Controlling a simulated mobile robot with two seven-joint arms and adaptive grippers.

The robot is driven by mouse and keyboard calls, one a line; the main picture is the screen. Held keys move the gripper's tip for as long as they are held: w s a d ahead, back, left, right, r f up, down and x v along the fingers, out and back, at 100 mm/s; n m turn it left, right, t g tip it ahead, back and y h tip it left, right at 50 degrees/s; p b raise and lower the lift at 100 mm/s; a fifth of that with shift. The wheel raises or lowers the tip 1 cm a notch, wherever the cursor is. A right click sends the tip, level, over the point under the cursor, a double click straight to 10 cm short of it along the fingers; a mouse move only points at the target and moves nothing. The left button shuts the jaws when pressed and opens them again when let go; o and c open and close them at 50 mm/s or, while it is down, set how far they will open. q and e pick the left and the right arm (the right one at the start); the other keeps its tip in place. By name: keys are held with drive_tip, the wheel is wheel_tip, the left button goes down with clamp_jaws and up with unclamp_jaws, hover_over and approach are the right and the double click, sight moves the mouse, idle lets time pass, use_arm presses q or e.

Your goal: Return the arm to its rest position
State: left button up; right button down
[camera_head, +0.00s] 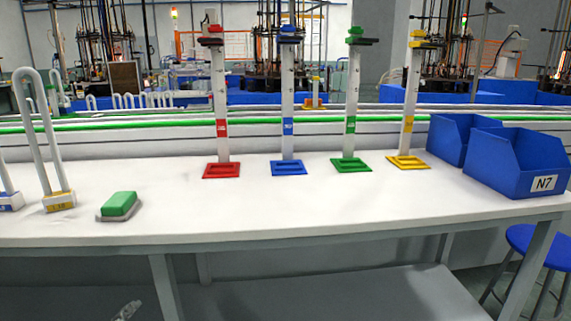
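The white workbench (260,215) stretches across the picture. Four upright stands are on it in a row: a red-based stand (221,120), a blue-based stand (288,115), a green-based stand (351,115) and a yellow-based stand (411,110). A green block (119,204) on a grey base lies at the left front. A tall looped white tube (50,140) stands upright in a yellow-labelled base at the far left.
Two blue bins stand at the right, the front one (515,165) marked N7, the other (455,135) behind it. A blue stool (540,245) is below right. A small grey shape at the bottom left edge is unclear. The bench's middle front is clear.

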use_arm(q)
drive_tip(key=s+f+n+g+p, duration=0.1)
drive_tip(key=s+f+n+g, duration=0.7)
drive_tip(key=s+f, duration=1.1)
drive_tip(key=shift+s+d+f+n+g+h+p, duration=0.35)
drive_tip(key=shift+s+d+n+g+h, duration=0.05)
drive_tip(key=shift+s+g, duration=0.6)
use_arm(e)
drive_tip(key=x, duration=0.2)
drive_tip(key=shift+w+a+f, duration=0.2)
drive_tip(key=shift+a+f, duration=0.05)
drive_tip(key=shift+f, duration=0.05)
